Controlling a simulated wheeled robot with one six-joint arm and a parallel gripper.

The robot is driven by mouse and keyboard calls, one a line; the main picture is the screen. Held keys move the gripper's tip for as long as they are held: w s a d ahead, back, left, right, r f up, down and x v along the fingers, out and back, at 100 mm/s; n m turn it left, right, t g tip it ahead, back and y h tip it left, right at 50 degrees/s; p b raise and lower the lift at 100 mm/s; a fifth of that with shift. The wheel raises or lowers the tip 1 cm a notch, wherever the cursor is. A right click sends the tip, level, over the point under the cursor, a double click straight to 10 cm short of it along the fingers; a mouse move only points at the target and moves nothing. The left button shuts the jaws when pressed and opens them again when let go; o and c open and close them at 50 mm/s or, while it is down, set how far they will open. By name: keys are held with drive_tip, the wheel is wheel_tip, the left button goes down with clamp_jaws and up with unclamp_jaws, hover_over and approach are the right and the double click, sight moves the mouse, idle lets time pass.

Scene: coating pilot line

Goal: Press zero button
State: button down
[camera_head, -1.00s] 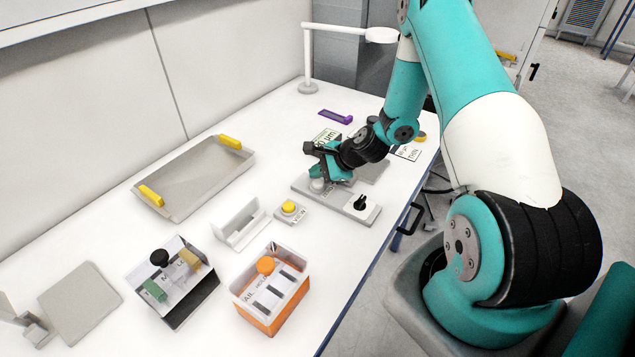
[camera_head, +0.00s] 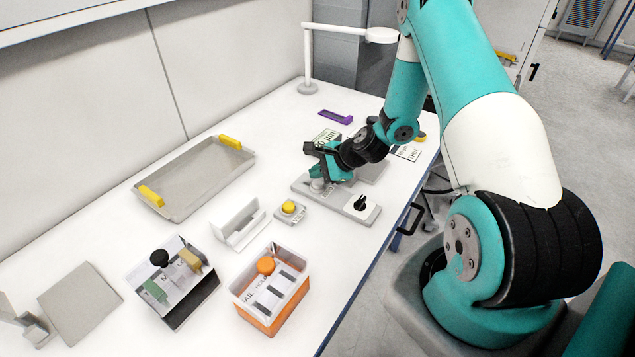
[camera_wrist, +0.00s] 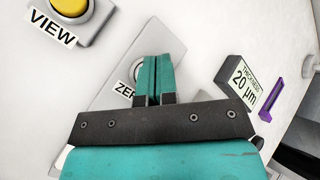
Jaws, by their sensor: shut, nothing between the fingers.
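The grey gauge base plate (camera_head: 302,187) lies on the white bench. In the wrist view its ZERO label (camera_wrist: 124,90) is partly covered by my fingers. The pale round zero button (camera_wrist: 137,70) shows only at its left edge, beside and behind the fingers. My gripper (camera_head: 319,178) is shut and empty, pointing down over the button end of the plate. In the wrist view its teal fingertips (camera_wrist: 156,60) are pressed together and overlap the button. I cannot tell whether they touch it.
A yellow VIEW button (camera_head: 289,207) sits just left of the plate. The 20 µm display (camera_wrist: 241,86) and a purple piece (camera_head: 335,117) lie beyond. Bins and a tray (camera_head: 190,181) occupy the left.

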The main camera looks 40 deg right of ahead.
sight(317, 184)
drive_tip(key=shift+f, duration=0.1)
idle(0.3)
drive_tip(key=shift+f+b, duration=0.35)
drive_tip(key=shift+f+b, duration=0.35)
drive_tip(key=shift+f, duration=0.15)
idle(0.6)
drive_tip(key=shift+r, duration=0.1)
drive_tip(key=shift+r+p, duration=0.7)
drive_tip(key=shift+r, duration=0.15)
drive_tip(key=shift+r, duration=0.1)
wheel_tip(317, 184, up, 5)
drive_tip(key=p, duration=0.4)
idle(0.8)
